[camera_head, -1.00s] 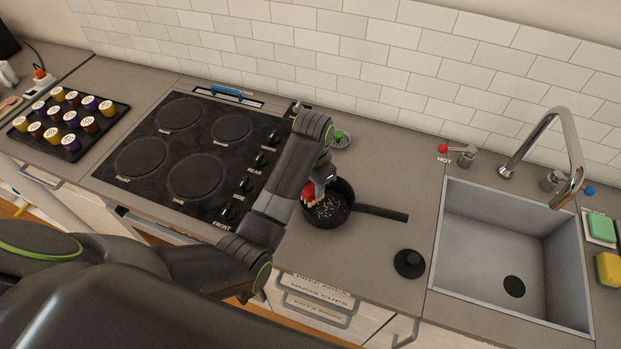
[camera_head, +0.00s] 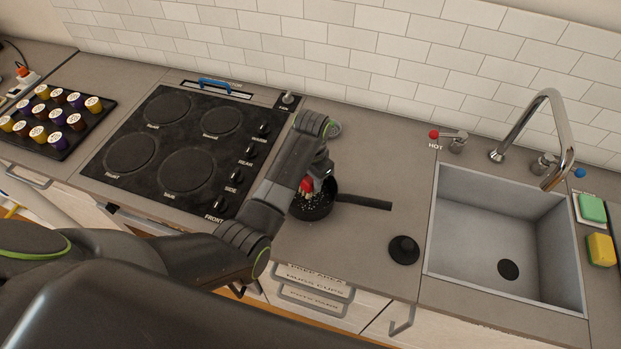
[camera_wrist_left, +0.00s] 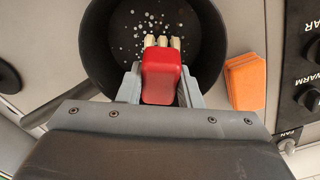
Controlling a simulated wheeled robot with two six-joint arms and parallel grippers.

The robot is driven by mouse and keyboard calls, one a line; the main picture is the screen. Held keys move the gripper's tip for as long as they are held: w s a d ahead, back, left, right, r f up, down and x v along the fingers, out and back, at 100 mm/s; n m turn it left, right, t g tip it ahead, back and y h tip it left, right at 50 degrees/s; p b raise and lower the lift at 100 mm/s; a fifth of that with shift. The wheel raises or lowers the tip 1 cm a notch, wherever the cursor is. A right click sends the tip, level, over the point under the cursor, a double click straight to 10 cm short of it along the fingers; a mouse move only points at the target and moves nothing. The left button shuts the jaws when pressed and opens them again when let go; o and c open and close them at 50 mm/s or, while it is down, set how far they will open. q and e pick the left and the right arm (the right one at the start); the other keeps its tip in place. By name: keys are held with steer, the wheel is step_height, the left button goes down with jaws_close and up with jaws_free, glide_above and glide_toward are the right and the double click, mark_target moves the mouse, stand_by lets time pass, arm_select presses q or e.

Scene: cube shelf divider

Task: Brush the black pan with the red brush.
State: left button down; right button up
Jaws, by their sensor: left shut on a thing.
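The black pan (camera_head: 312,210) stands on the grey counter right of the hob, its handle (camera_head: 364,202) pointing right. Many small white specks lie inside it, shown in the left wrist view on the pan floor (camera_wrist_left: 125,28). My left gripper (camera_head: 317,178) is above the pan, shut on the red brush (camera_wrist_left: 161,75). The red brush also shows in the head view (camera_head: 306,185). Its pale bristles (camera_wrist_left: 162,42) point down into the pan; whether they touch its floor is unclear. My arm hides part of the pan in the head view. My right gripper is out of view.
The black hob (camera_head: 170,150) is left of the pan. A round black knobbed lid (camera_head: 404,250) lies near the counter's front edge. The sink (camera_head: 505,235) is to the right. Counter behind the handle is clear.

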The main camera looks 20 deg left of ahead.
arm_select(q)
steer(key=shift+w+f, duration=0.15)
steer(key=shift+w, duration=0.05)
steer(key=shift+s+f, duration=0.1)
steer(key=shift+f, duration=0.1)
steer(key=shift+f, duration=0.15)
steer(key=shift+f+b, duration=0.45)
steer(key=shift+f, duration=0.15)
